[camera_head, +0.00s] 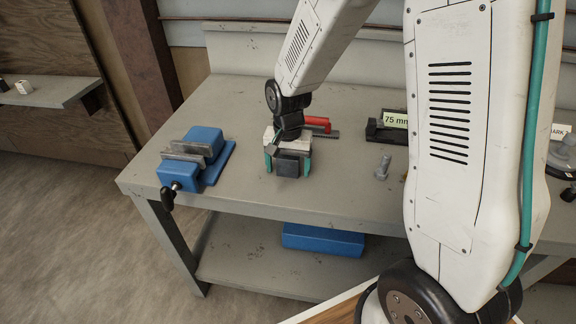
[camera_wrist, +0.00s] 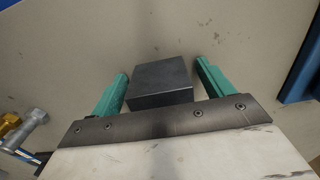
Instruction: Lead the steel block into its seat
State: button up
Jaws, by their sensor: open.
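The steel block (camera_head: 289,164) is a dark grey cuboid on the workbench, near its front edge. In the wrist view the block (camera_wrist: 162,82) lies between the two green fingers, with a gap on each side. My gripper (camera_head: 288,170) is open around the block, and its fingers (camera_wrist: 162,80) do not appear to touch it. A blue vise (camera_head: 204,146) with grey jaws stands on the bench to the left. I cannot tell from these frames which thing is the block's seat.
A red-handled tool (camera_head: 318,122) lies behind my gripper. A bolt (camera_head: 382,167) stands to the right, before a black holder with a "75 mm" label (camera_head: 395,120). A blue box (camera_head: 323,240) sits on the lower shelf. The bench (camera_head: 250,190) is clear between vise and block.

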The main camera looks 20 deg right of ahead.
jog(key=shift+f, duration=0.1)
jog(key=c, duration=1.6)
